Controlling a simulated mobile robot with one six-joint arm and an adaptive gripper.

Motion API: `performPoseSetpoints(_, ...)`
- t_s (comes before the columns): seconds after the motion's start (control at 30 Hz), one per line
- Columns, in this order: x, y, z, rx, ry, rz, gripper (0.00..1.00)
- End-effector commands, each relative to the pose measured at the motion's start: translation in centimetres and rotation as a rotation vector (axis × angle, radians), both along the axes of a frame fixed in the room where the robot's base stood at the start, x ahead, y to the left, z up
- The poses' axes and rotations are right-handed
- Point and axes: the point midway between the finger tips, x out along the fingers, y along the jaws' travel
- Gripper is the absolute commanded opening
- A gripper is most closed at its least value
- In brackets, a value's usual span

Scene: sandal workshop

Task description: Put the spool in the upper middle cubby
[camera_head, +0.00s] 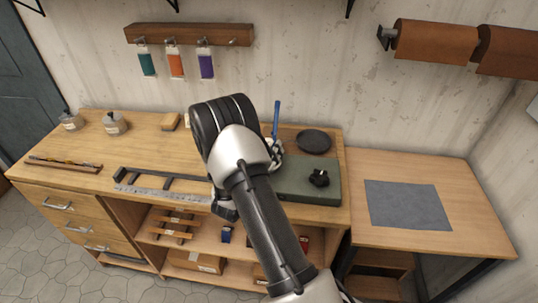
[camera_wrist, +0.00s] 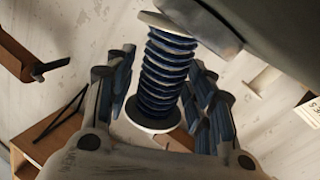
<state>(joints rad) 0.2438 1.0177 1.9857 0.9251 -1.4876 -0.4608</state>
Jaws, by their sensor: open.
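The spool (camera_wrist: 165,75), wound with blue thread between two pale flanges, shows in the wrist view. It stands slanted in the picture between the fingers of my gripper (camera_wrist: 163,90). The fingers are apart, one on each side of it, with a visible gap at the left; whether the right one touches it I cannot tell. The spool cannot be made out in the head view, where my arm covers the middle of the bench. I cannot pick out the upper middle cubby with certainty; open shelving (camera_head: 183,232) shows under the bench.
The bench (camera_head: 95,150) holds jars (camera_head: 115,123), a metal ruler (camera_head: 165,193), a green mat (camera_head: 300,185) with a black knob-like item (camera_head: 319,178), and a dark round dish (camera_head: 313,141). A side table (camera_head: 385,238) with a grey sheet (camera_head: 407,205) stands right. Leather rolls (camera_head: 435,42) hang above.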

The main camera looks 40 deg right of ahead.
Motion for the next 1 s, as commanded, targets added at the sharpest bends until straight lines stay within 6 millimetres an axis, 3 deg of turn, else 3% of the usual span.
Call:
performPoseSetpoints(0.1, -0.01, 0.03, 0.02, 0.000, 0.000, 0.000, 0.49)
performPoseSetpoints(0.8, -0.03, 0.05, -0.01, 0.000, 0.000, 0.000, 0.02)
performPoseSetpoints(1.0, -0.03, 0.05, 0.01, 0.000, 0.000, 0.000, 0.00)
